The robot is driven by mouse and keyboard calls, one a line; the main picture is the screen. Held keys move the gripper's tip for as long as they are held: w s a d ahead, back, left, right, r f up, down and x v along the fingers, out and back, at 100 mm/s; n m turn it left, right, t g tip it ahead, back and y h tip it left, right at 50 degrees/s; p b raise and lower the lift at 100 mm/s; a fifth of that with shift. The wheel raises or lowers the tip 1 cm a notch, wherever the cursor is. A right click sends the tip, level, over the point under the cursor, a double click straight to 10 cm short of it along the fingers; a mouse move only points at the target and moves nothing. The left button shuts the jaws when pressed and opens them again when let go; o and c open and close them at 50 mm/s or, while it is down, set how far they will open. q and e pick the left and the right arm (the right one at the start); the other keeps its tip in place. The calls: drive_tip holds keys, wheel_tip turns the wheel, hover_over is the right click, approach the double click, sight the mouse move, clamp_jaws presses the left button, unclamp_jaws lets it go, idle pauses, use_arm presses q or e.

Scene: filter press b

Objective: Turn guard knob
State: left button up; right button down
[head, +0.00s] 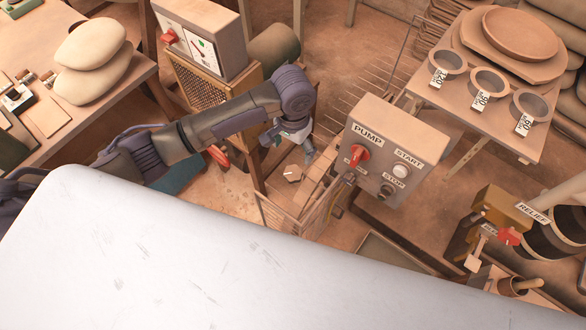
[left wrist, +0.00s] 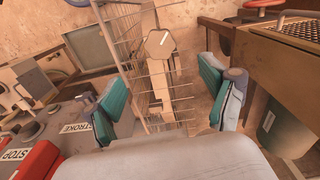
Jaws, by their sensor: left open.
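The guard knob (head: 293,173) looks like a pale, many-sided disc with a white line on its face, set among the wire bars of a guard (head: 318,205). In the left wrist view the knob (left wrist: 160,42) shows ahead, above the middle of the gap between my fingers. My left gripper (head: 289,147) is open, its teal-padded fingers wide apart. In the left wrist view the left gripper (left wrist: 164,92) has nothing between its pads but the view of guard bars below. It appears apart from the knob. My right gripper is not in view.
The pump box (head: 383,150) with a red switch and START and STOP buttons stands close right of my left gripper. A gauge box (head: 202,38) on a mesh cabinet (head: 200,88) stands behind it. A relief valve (head: 508,237) is at right.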

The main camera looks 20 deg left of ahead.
sight(293, 172)
use_arm(q)
wheel_tip(293, 172, down, 12)
drive_tip(key=shift+r, duration=0.1)
idle(0.4)
drive_tip(key=c, duration=1.2)
drive_tip(key=shift+o, duration=0.2)
